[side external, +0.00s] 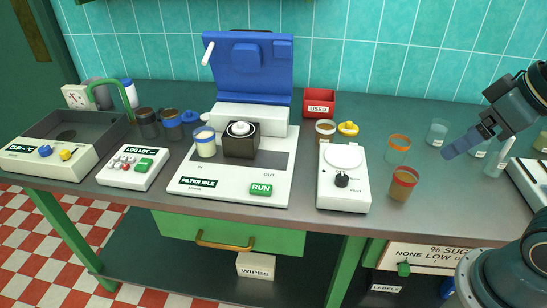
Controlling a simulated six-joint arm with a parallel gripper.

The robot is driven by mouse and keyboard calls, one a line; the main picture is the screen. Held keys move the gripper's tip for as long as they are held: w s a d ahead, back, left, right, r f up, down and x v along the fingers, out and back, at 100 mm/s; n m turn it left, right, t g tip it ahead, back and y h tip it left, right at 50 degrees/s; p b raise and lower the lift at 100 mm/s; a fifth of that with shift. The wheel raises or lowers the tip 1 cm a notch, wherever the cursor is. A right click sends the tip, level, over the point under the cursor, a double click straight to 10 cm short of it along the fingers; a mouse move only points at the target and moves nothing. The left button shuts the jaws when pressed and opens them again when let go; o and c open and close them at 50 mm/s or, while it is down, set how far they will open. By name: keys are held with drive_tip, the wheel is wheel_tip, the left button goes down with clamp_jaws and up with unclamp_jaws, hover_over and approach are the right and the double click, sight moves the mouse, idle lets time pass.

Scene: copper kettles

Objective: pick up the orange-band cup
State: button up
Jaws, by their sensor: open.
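Two cups with orange tones stand on the grey counter right of the white dial device. The rear cup (398,147) is clear with an orange band near its rim. The front cup (402,186) looks filled with orange-brown and has a red-orange band; I cannot tell which one the task names. Both are upright. My gripper (460,146) is open and empty, to the right of the rear cup and apart from both. Its fingers point left and down, seen side-on, so the gap between them is hidden.
The dial device (343,178) stands just left of the cups. A clear cup (437,131) stands behind my gripper. A brown-filled cup (325,132), a yellow-lidded item (348,129) and a red USED bin (319,103) stand behind. Bare counter (440,205) lies right of the front cup.

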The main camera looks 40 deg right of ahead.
drive_tip(key=shift+w, duration=0.1)
drive_tip(key=w+d+n+g, duration=0.1)
drive_tip(key=w+d+n, duration=0.25)
drive_tip(key=w, duration=0.35)
drive_tip(key=n+g+y, duration=0.1)
drive_tip(key=n+y, duration=0.2)
drive_tip(key=n, duration=0.1)
approach(397, 150)
drive_tip(key=d+r, duration=0.2)
drive_tip(key=d, duration=0.1)
drive_tip(key=shift+w+d+r, duration=0.1)
drive_tip(key=shift+w+r, duration=0.25)
drive_tip(key=shift+w, duration=0.05)
drive_tip(key=shift+f, duration=0.1)
drive_tip(key=shift+x, duration=4.2)
